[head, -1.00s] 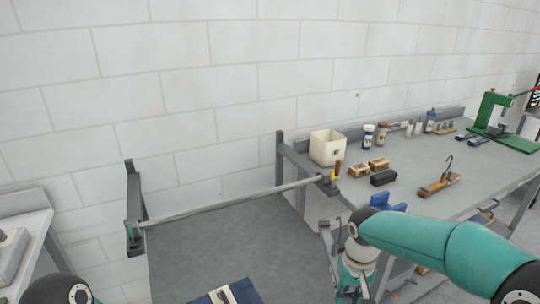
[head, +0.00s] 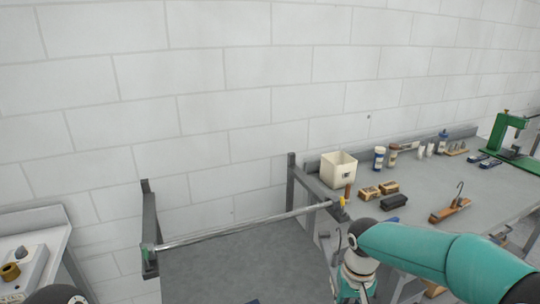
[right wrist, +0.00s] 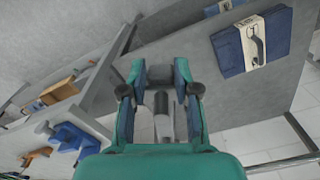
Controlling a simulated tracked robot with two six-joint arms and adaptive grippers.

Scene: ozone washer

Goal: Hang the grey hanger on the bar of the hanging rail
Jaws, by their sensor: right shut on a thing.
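The hanging rail stands against the wall in the head view, and its thin grey bar (head: 250,226) runs from the left bracket (head: 149,225) to the right bracket (head: 318,187). The bar looks bare. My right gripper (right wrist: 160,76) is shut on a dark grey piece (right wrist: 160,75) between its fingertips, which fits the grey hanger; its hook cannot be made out. In the head view my right forearm comes in from the right, and the gripper is low, near the bar's right end, largely hidden. My left gripper is out of view.
A workbench (head: 420,230) at the right holds a cream bin (head: 338,170), bottles, small blocks and a brown hanger with a hook (head: 453,210). A folded blue item with a pale band (right wrist: 252,40) and a blue clamp (right wrist: 70,137) show in the right wrist view.

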